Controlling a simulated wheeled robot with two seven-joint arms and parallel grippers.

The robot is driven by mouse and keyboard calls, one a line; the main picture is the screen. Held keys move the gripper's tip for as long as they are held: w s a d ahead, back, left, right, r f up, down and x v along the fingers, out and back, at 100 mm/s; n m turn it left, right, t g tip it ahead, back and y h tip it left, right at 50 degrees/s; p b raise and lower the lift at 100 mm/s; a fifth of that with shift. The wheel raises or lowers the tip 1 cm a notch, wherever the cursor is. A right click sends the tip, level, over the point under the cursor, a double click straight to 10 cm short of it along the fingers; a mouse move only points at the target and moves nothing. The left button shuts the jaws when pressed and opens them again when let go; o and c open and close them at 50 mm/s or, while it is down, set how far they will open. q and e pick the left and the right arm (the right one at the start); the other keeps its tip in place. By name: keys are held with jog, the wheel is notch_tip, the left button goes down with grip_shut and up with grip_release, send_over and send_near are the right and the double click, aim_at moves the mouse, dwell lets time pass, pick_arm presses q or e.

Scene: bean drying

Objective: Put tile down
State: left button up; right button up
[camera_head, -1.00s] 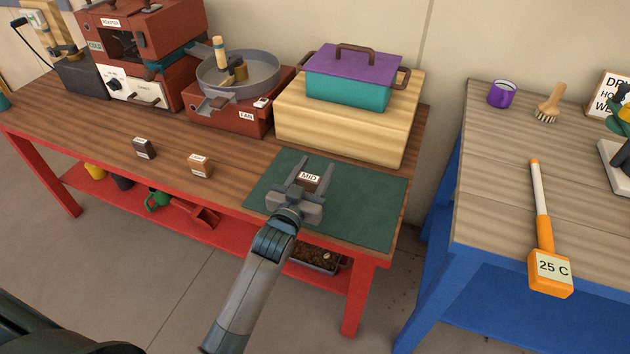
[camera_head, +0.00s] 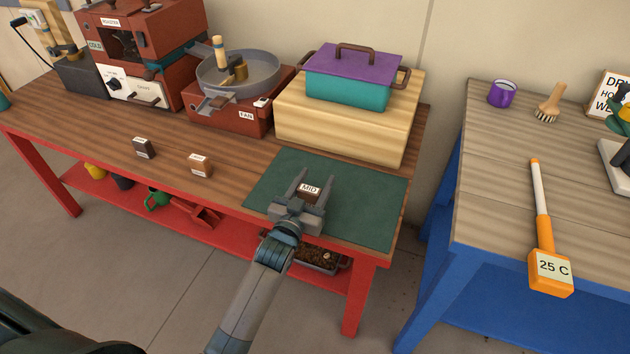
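The brown tile labelled MID (camera_head: 309,190) sits between the fingers of my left gripper (camera_head: 312,184). The fingers lie close along both sides of the tile, and the gripper looks shut on it. Both are over the green mat (camera_head: 370,205) at the right end of the wooden table. I cannot tell whether the tile touches the mat. A dark tile (camera_head: 144,149) and a lighter brown tile (camera_head: 199,167) stand apart on the bare wood to the left. My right gripper is not in view.
A pale wooden box (camera_head: 345,133) with a teal, purple-lidded container (camera_head: 348,92) stands behind the mat. A red fan unit with a round pan (camera_head: 238,75) and the roaster (camera_head: 150,50) stand at the back left. The mat's right part is clear.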

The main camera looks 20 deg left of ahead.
aim_at(307, 196)
pick_arm(q)
jog(key=shift+o, duration=1.1)
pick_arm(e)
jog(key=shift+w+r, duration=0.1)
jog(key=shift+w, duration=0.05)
pick_arm(q)
jog(key=shift+r, duration=0.1)
jog(key=shift+s, duration=0.1)
jog(key=shift+s, duration=0.3)
jog(key=s, duration=1)
jog(key=shift+a+b, duration=0.15)
jog(key=shift+b, duration=0.25)
jog(key=shift+s, duration=0.6)
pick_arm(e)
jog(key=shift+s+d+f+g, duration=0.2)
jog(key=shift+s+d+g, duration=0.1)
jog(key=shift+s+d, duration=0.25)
